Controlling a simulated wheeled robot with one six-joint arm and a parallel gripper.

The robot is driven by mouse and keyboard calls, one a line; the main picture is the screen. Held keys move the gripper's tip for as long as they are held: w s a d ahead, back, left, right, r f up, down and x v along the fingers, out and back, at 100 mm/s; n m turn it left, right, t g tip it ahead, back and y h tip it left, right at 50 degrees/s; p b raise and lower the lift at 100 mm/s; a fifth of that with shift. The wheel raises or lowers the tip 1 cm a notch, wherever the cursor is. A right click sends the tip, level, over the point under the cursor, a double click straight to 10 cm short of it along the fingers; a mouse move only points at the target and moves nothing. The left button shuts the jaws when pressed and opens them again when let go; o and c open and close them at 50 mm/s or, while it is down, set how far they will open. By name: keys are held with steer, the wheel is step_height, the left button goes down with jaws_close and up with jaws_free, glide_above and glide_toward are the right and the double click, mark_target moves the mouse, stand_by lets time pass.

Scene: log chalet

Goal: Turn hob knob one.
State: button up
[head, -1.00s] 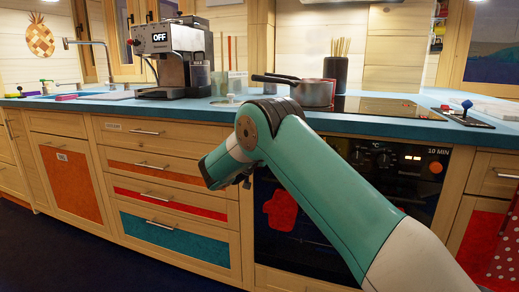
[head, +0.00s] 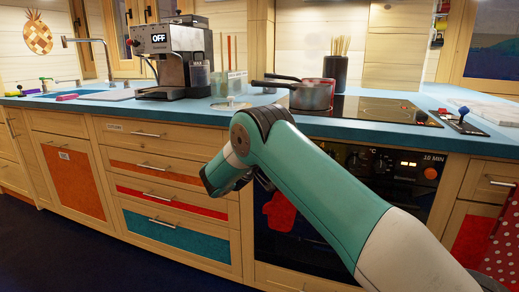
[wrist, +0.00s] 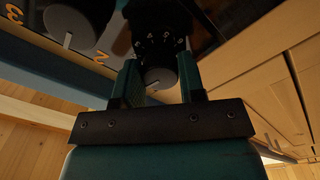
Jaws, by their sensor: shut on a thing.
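The fingers are shut on this knob. A black ring with small light digits lies just behind it; the knob's own number cannot be read. Another grey knob (wrist: 80,17) with a pale pointer is at upper left, near orange digits 2 and 3. In the head view, my arm reaches down to the oven front, and my fingers and the held knob are hidden behind it.
The oven (head: 340,205) has a red mitt (head: 281,212) on its front. Above it are the hob (head: 380,111) and a grey saucepan (head: 310,97). A coffee machine (head: 172,65) showing OFF stands on the blue worktop. Wooden drawers (head: 170,140) flank the oven; the dark floor is clear.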

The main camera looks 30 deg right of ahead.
steer(key=shift+n+p, duration=0.45)
steer(key=shift+n, duration=0.35)
steer(key=o, duration=0.9)
steer(key=shift+a, duration=0.1)
steer(key=b+v, duration=1.2)
steer(key=v, duration=0.5)
steer(key=shift+s+f, duration=0.15)
